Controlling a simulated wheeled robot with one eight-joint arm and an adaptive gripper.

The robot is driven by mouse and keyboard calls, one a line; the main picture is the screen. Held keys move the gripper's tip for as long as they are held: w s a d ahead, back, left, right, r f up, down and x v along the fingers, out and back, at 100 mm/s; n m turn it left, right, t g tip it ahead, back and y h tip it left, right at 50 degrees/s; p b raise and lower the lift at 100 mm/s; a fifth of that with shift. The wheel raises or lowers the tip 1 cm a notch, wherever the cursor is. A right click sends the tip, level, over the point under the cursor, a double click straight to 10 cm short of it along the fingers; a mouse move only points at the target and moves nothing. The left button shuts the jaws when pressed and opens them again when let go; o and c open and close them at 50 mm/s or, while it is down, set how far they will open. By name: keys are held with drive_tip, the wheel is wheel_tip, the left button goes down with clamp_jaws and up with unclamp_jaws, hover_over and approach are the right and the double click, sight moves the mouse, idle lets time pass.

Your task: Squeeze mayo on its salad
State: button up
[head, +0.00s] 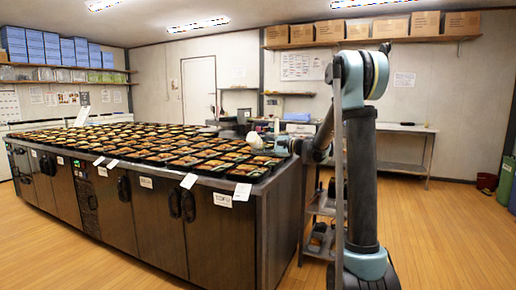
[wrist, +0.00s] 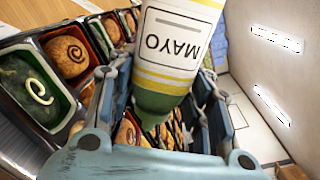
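The mayo bottle (wrist: 178,45) is white with a yellow-edged "MAYO" label and a green cap (wrist: 158,105). It sits between the fingers of my gripper (wrist: 165,100), which look shut on it. In the head view my gripper (head: 284,146) is over the right end of the counter, with a small white shape (head: 254,139), probably the bottle, at its tip. At the left of the wrist view, a tray compartment holds dark green salad (wrist: 35,90) with a cream-coloured squiggle on it.
Many filled bento trays (head: 262,172) stand in close rows on the long counter (head: 285,178). A metal shelf rack (head: 318,205) stands beside its right end. A side table (head: 405,127) is at the back wall.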

drive_tip(key=m, duration=0.1)
drive_tip(key=w+m, duration=0.1)
drive_tip(key=f+m, duration=0.1)
drive_tip(key=shift+w+d+m, duration=0.25)
drive_tip(key=shift+d+m, duration=0.05)
drive_tip(key=shift+f, duration=1.5)
drive_tip(key=shift+s+d, duration=0.1)
drive_tip(key=shift+c, duration=0.2)
drive_tip(key=c, duration=0.4)
drive_tip(key=shift+a, duration=0.2)
drive_tip(key=shift+a, duration=0.25)
drive_tip(key=shift+d, duration=0.15)
drive_tip(key=shift+s+d, duration=0.1)
drive_tip(key=shift+d, duration=0.55)
